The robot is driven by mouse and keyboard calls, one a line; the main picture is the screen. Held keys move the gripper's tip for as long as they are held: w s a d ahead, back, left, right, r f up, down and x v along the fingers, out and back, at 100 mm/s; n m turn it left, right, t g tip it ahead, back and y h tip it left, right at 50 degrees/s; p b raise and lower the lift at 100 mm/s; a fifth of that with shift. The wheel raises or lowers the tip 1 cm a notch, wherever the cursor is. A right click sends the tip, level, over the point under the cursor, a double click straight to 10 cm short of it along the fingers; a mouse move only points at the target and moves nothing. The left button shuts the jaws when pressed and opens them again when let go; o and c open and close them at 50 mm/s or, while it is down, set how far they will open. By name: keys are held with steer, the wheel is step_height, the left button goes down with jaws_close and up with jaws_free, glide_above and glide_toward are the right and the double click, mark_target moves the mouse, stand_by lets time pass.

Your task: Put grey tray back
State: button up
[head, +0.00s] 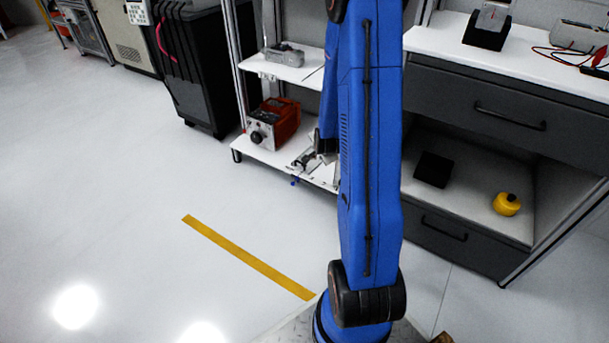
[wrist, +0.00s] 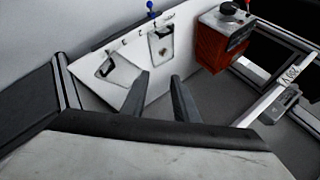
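I cannot pick out the grey tray with certainty. In the wrist view a light grey, tray-like piece (wrist: 119,71) with a dark opening lies on the white shelf (wrist: 92,62), left of my fingers. My gripper (wrist: 160,77) shows there as two dark fingers, apart, with nothing visible between them. They point toward the shelf. A metal plate with a blue-knobbed lever (wrist: 160,44) lies just beyond the fingertips. In the head view my gripper (head: 326,150) is at the lower white shelf (head: 262,150), largely hidden by my blue arm.
A red-sided instrument (head: 274,122) stands on the lower shelf, and a grey device (head: 284,55) on the upper one. At right, a drawer unit (head: 495,112) holds a dark square (head: 433,169) and a yellow object (head: 507,204). A black cabinet (head: 200,68) stands left. Floor at left is clear.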

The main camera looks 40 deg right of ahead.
steer(key=s+a+r+n+y, duration=0.1)
steer(key=s+a+r+n, duration=0.35)
steer(key=a+r, duration=0.5)
steer(key=s+a+r+n+y, duration=0.2)
steer(key=s+a+r+n, duration=0.25)
steer(key=a+r, duration=0.55)
steer(key=s+a+r+n, duration=0.3)
steer(key=s, duration=0.4)
steer(key=s+a+r+n+g, duration=0.1)
steer(key=s+a+r+n, duration=0.2)
steer(key=s, duration=0.5)
steer(key=s+a+r+n+g+y, duration=0.1)
steer(key=s+a+r+n, duration=0.3)
steer(key=s, duration=0.4)
steer(key=shift+a, duration=0.25)
